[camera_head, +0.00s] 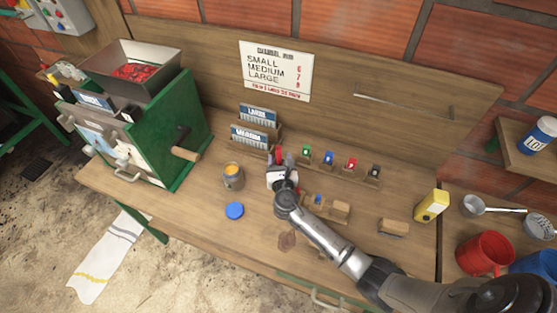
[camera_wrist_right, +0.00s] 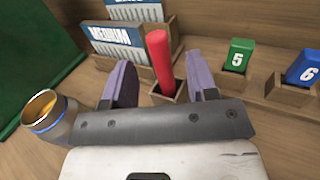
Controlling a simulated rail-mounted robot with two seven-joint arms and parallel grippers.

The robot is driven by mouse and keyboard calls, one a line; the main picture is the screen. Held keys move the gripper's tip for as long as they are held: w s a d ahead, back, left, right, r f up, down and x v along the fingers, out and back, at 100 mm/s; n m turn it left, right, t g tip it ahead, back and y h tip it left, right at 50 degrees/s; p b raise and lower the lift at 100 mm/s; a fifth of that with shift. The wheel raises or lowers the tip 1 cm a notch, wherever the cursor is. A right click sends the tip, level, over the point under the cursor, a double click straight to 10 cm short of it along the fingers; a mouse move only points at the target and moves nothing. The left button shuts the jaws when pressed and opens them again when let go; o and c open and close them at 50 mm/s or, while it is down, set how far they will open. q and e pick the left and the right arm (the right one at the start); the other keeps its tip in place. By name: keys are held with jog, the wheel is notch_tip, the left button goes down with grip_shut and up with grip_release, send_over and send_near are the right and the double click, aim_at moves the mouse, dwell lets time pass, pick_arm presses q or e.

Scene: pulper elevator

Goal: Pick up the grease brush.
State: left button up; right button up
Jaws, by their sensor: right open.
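A red upright handle (camera_wrist_right: 160,62), which I take for the grease brush, stands in a small wooden holder (camera_wrist_right: 172,97); no bristles show. In the head view the red handle (camera_head: 278,154) shows just beyond my right gripper (camera_head: 281,172). In the right wrist view my right gripper (camera_wrist_right: 161,78) is open, with one finger to each side of the handle and gaps showing. My left gripper is not in view.
An open tin (camera_head: 233,179) with yellow contents stands left of the gripper, a blue lid (camera_head: 235,210) in front. Card racks (camera_head: 255,136) stand behind. Numbered coloured blocks (camera_head: 328,158) in holders stand to the right.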

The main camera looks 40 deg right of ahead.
jog(key=shift+b+x, duration=0.3)
jog(key=shift+x, duration=2.05)
jog(key=shift+w+d+f, duration=0.1)
jog(key=shift+w+d, duration=0.2)
jog(key=shift+w, duration=0.1)
grip_shut()
notch_tip(320, 180, up, 10)
jog(key=p, duration=0.4)
send_over(279, 154)
jog(key=x, duration=0.3)
jog(key=shift+a, duration=0.1)
